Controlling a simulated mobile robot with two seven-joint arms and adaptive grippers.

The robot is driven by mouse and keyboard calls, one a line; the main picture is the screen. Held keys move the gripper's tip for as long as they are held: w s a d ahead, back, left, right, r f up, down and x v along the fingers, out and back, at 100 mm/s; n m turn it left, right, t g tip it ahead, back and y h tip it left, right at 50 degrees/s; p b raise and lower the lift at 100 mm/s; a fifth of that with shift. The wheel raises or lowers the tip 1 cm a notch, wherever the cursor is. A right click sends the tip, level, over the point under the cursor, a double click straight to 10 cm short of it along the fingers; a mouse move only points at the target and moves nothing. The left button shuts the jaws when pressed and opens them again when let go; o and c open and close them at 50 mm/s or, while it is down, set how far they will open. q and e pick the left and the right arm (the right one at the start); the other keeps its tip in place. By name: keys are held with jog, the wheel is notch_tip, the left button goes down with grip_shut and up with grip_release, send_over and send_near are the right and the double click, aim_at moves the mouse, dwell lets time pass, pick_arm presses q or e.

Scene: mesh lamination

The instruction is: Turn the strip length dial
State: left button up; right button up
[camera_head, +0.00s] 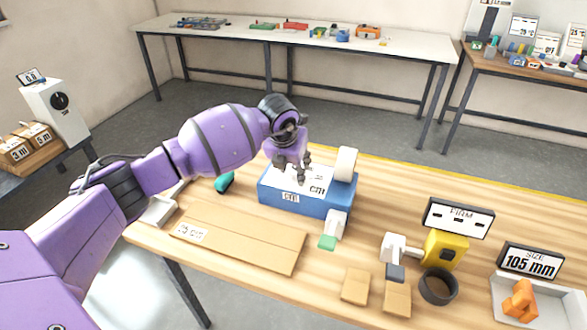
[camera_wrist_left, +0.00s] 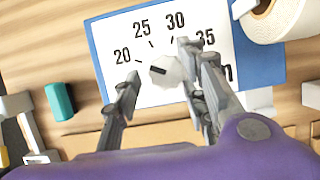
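The strip length dial is a small pale knob (camera_wrist_left: 170,72) with a dark pointer mark, on a white scale plate (camera_wrist_left: 115,38) printed 20, 25, 30, 35. Its mark lies toward the left of the knob, nearest the 20 side. The plate is on top of a blue dispenser (camera_head: 282,205) on the wooden table. My left gripper (camera_head: 297,168) is over the plate and hides the knob in the head view. In the left wrist view its open fingers (camera_wrist_left: 158,62) stand either side of the knob, with a gap on the left. Contact on the right cannot be told. My right gripper is not in view.
A white roll (camera_head: 346,164) stands at the dispenser's right end. A teal object (camera_head: 225,182) and a cardboard sheet (camera_head: 240,239) lie nearby. A white-green piece (camera_head: 328,242), a yellow device (camera_head: 444,249), a dark ring (camera_head: 438,287) and a tray (camera_head: 553,304) are on the right.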

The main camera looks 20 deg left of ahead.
pick_arm(q)
jog(key=shift+w+f, duration=0.1)
jog(key=shift+f, duration=0.05)
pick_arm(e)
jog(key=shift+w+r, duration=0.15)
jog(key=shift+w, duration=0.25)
